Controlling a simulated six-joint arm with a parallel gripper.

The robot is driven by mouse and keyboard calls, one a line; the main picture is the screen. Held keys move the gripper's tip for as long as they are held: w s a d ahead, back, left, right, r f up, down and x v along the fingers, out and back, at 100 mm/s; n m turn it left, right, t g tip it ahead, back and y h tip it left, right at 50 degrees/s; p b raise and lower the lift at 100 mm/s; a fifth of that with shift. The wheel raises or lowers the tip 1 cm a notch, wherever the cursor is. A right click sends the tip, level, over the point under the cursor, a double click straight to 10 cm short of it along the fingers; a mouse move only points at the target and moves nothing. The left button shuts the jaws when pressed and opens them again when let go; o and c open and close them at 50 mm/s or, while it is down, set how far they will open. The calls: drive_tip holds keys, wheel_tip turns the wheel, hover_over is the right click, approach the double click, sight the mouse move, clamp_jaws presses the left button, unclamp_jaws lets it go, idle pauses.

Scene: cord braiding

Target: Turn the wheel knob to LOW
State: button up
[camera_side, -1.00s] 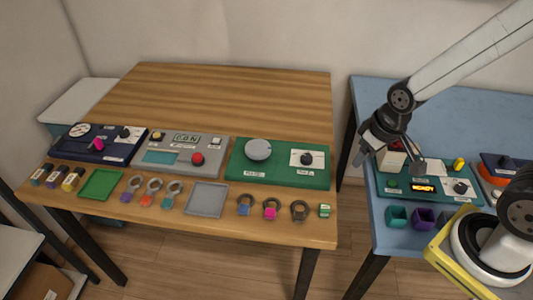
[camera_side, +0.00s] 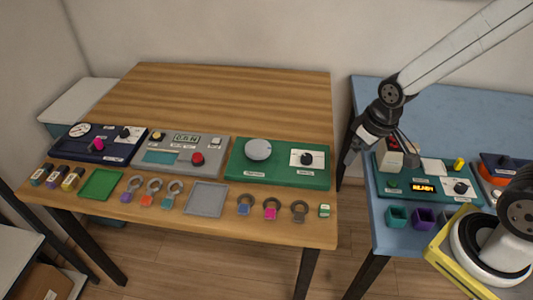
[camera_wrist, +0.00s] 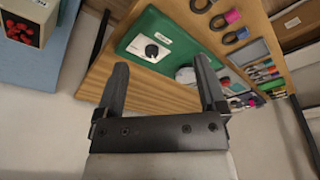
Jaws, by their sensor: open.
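A green panel (camera_side: 236,171) lies on the right part of the wooden table. It carries a round grey disc (camera_side: 258,149) and a black knob (camera_side: 306,159) on a white plate. Both also show in the wrist view, the black knob (camera_wrist: 151,50) and the partly hidden grey disc (camera_wrist: 185,76). Which one is the wheel knob, and its labels, are too small to tell. My gripper (camera_side: 381,154) is open and empty, in the air right of the green panel, near the gap between the tables. Its two fingers (camera_wrist: 160,68) stand apart in the wrist view.
The blue table (camera_side: 385,232) at right holds a teal panel (camera_side: 440,197) with a lit display and black knob, a white box (camera_side: 390,160) and small cups. Left of the green panel are a grey panel (camera_side: 160,143) and a navy panel (camera_side: 85,150). Rings and trays line the front edge.

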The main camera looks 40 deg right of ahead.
drive_tip(key=w+d+f+n+g, duration=0.1)
drive_tip(key=w+d+f+n, duration=0.15)
drive_tip(key=w, duration=0.75)
drive_tip(key=n+g, duration=0.1)
drive_tip(key=n, duration=0.4)
hover_over(308, 157)
wheel_tip(308, 157, down, 7)
drive_tip(key=shift+f, duration=0.2)
drive_tip(key=shift+f, duration=3.9)
clamp_jaws()
drive_tip(key=shift+m, duration=0.25)
